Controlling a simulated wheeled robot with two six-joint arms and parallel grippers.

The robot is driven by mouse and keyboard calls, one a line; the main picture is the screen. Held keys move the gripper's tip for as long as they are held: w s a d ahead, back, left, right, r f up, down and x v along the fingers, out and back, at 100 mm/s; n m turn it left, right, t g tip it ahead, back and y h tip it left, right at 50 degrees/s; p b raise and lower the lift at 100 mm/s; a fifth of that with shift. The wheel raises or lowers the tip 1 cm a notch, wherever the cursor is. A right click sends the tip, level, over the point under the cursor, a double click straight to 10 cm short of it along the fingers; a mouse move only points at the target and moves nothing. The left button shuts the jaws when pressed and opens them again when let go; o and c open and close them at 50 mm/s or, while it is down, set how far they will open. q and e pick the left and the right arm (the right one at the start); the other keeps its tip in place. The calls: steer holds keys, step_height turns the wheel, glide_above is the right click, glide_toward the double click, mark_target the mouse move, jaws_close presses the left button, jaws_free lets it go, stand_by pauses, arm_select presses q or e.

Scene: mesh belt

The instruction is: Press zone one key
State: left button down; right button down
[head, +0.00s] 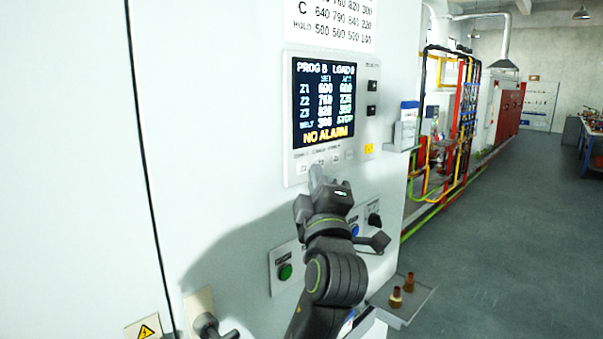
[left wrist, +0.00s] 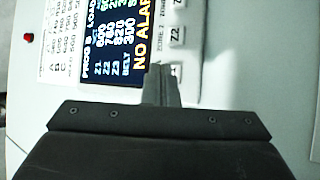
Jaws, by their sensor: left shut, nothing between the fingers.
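The control panel has a dark screen (head: 324,103) reading PROG B, LOAD 0 and NO ALARM, with a row of small pale keys below it. The zone one key (head: 302,168), marked Z1, is at the left end of the row. My left gripper (head: 316,172) is shut and empty, with its tips at the row, just right of that key in the head view. In the left wrist view the tips (left wrist: 157,68) are beside the Z1 key (left wrist: 177,72), which is partly hidden. The Z2 key (left wrist: 178,37) is clear. I cannot tell whether the tips touch anything. My right gripper is not in view.
A yellow key (head: 369,148) is right of the row. A small shelf (head: 402,310) with brass-coloured parts juts out at lower right. Open floor (head: 490,230) lies to the right.

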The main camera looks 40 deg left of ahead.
arm_select(q)
steer(key=d+b, duration=0.1)
steer(key=d, duration=0.2)
steer(key=shift+s+d+r, duration=0.1)
steer(key=shift+d, duration=0.15)
stand_by(0.5)
